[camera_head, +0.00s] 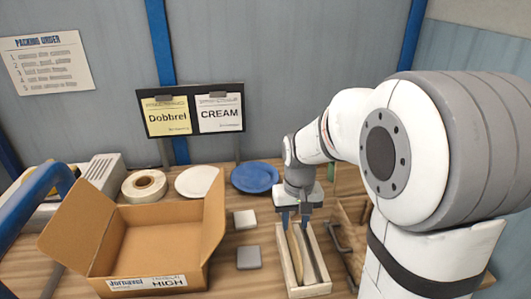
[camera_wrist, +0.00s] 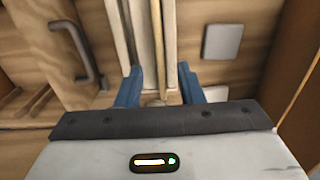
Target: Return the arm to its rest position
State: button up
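My gripper (camera_head: 295,216) points down over the back end of a narrow wooden rack (camera_head: 283,262) at the right of the bench. Its two blue fingers are apart. In the wrist view the gripper (camera_wrist: 159,84) shows nothing clamped between its fingers. A cream plate (camera_head: 295,256) stands on edge in the rack, with a darker slot or edge beside it. How far the fingertips are above the plate is hard to tell. My arm reaches in from the right of the head view.
An open cardboard box (camera_head: 150,262) stands at left. A cream plate (camera_head: 196,181) and a blue plate (camera_head: 255,176) lie flat at the back, near a tape roll (camera_head: 144,186). A dark handle (camera_head: 338,238) is right of the rack.

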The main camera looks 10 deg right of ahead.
jog(key=s+r+t, duration=0.1)
jog(key=s+r, duration=0.2)
jog(key=s, duration=0.4)
jog(key=s+r+t, duration=0.2)
jog(key=s+r, duration=0.1)
jog(key=s, duration=0.4)
jog(key=shift+s+d+r, duration=0.15)
jog(key=shift+s+r, duration=0.15)
